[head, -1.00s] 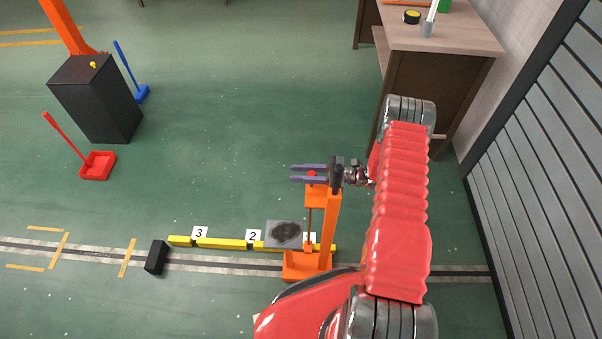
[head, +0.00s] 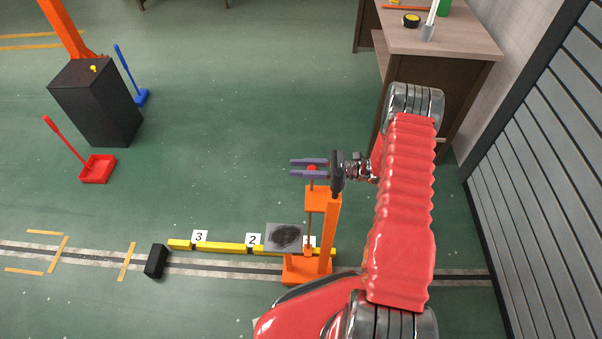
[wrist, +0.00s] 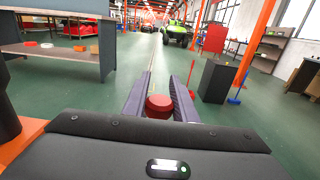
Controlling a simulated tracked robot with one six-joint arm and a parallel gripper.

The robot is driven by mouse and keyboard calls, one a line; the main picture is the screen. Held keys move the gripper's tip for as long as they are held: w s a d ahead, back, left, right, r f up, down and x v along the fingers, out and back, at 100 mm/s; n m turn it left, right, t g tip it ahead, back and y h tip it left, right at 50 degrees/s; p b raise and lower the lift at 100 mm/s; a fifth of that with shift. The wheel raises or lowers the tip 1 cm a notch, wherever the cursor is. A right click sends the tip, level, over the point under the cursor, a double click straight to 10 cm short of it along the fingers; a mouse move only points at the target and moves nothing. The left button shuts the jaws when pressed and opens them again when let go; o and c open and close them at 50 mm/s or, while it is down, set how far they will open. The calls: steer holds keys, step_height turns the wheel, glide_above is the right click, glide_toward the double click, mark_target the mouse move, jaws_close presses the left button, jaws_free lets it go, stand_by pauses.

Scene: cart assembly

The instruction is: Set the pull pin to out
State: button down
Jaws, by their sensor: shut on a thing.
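The pull pin has a red knob (head: 312,168) on a thin upright rod. The rod passes through the orange bracket of a post (head: 327,235) and runs down towards its base. My gripper (head: 295,168) points left, its two purple fingers shut around the knob. In the wrist view the red knob (wrist: 158,105) sits between the fingers (wrist: 157,90), near their bases. A short piece of rod shows between knob and bracket in the head view. The pin's lower end is unclear.
A yellow bar (head: 222,246) with numbered tags, a grey plate with a dark patch (head: 285,237) and a black block (head: 156,261) lie by the floor track. A workbench (head: 440,38) stands at upper right, beside a slatted wall.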

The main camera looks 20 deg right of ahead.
steer(key=shift+r, duration=0.2)
steer(key=c, duration=1.4)
jaws_free()
steer(key=shift+c, duration=0.2)
steer(key=v, duration=1.4)
steer(key=shift+a, duration=0.1)
